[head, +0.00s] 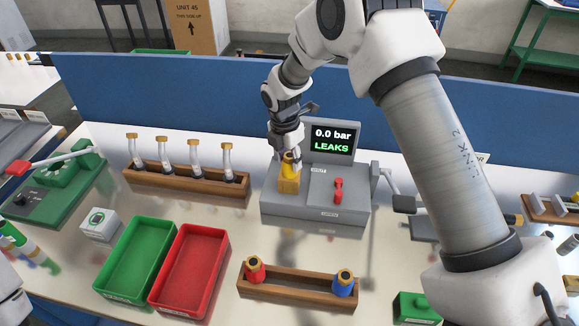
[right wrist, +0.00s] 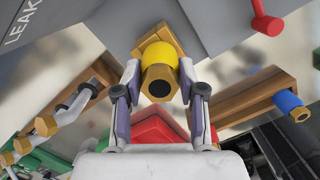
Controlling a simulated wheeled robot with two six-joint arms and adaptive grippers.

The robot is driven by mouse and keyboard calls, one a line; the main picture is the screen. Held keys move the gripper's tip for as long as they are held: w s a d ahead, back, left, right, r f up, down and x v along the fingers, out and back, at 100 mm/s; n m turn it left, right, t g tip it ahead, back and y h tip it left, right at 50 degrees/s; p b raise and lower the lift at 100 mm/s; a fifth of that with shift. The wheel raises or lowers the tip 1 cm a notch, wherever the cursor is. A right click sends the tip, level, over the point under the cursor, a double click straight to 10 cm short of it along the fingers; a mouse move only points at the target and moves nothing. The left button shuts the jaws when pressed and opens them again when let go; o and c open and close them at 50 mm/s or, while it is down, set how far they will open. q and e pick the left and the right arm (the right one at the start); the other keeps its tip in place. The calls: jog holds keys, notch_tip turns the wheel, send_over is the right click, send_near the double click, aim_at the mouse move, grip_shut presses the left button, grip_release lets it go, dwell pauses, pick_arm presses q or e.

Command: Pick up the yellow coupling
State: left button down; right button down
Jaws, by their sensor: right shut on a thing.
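The yellow coupling (head: 290,169) with its brass hex end sits upright on the brass block of the grey test station (head: 317,205). My right gripper (head: 284,157) has come down on it from above. In the right wrist view the yellow coupling (right wrist: 160,72) is between the two fingers of my right gripper (right wrist: 158,90), which is shut on it. A red coupling (head: 255,270) and a blue coupling (head: 344,284) stand in the wooden rack (head: 298,284) at the front. My left gripper is not in view.
The station's screen (head: 332,139) reads 0.0 bar, LEAKS. A red lever (head: 338,189) is on its top. A green tray (head: 118,287) and a red tray (head: 176,300) stand empty at left front. A rack (head: 180,187) with several clear tubes stands behind.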

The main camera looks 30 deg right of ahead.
jog(key=shift+r, duration=0.15)
notch_tip(320, 180, up, 10)
jog(key=shift+f+b, duration=0.1)
jog(key=shift+b, duration=1.05)
notch_tip(320, 180, up, 5)
jog(key=p, duration=0.5)
jog(key=shift+p, duration=0.3)
dwell(0.7)
